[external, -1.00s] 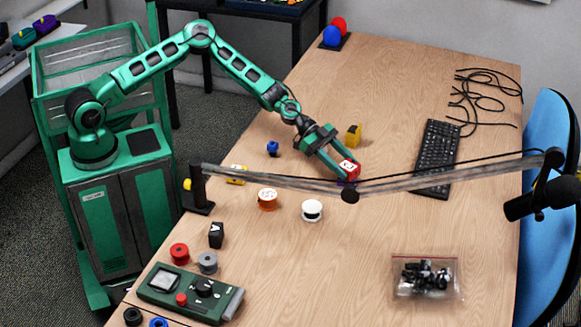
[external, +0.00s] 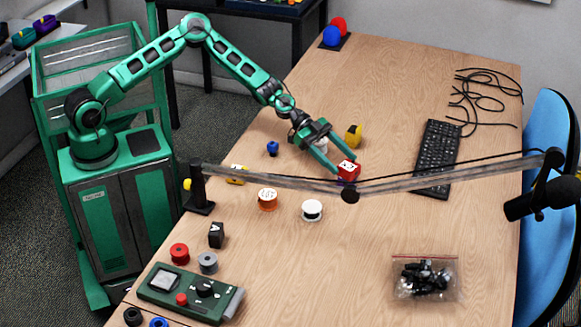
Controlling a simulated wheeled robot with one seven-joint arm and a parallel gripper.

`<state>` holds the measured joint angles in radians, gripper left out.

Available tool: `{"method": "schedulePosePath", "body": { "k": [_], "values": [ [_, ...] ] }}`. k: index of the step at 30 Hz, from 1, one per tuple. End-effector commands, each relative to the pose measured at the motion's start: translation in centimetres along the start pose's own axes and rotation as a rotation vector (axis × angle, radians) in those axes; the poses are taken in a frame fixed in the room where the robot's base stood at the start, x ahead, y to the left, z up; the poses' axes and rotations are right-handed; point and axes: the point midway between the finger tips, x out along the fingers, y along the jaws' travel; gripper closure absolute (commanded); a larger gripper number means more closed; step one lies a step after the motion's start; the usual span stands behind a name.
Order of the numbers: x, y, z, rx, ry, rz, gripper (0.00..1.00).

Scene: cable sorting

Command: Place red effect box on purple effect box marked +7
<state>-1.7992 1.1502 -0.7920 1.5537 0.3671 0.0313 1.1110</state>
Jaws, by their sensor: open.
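The red effect box (external: 348,171) is a small red cube with white marks, near the middle of the table. A thin purple edge seems to show under it, where the black boom arm crosses; the purple box and its +7 mark cannot be made out clearly. My gripper (external: 347,164) is open, its two green fingers reaching down from the upper left with tips spread just at and above the red box. Whether a finger still touches the box cannot be told.
The microphone boom arm (external: 440,172) runs across the table just in front of the red box. A yellow object (external: 354,135) stands behind it, a keyboard (external: 438,157) to the right, and orange (external: 267,199) and white (external: 312,210) spools in front.

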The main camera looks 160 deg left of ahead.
Motion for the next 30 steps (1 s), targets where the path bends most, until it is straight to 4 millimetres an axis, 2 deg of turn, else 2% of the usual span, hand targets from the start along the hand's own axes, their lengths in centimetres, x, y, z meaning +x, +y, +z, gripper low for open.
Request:
{"method": "schedulePosePath", "body": {
  "k": [1,6,13,19,30],
  "values": [
    [-1.2,-0.2,0.0,0.002,-0.003,-0.003,0.36],
    [-4.7,-0.1,0.0,0.001,-0.002,-0.003,0.36],
    [-8.1,-0.1,0.0,0.0,-0.002,-0.002,0.36],
    [-9.2,0.0,0.0,0.0,-0.001,0.0,0.36],
    [-9.2,0.0,0.0,-0.001,-0.001,0.0,0.36]
  ]
}}
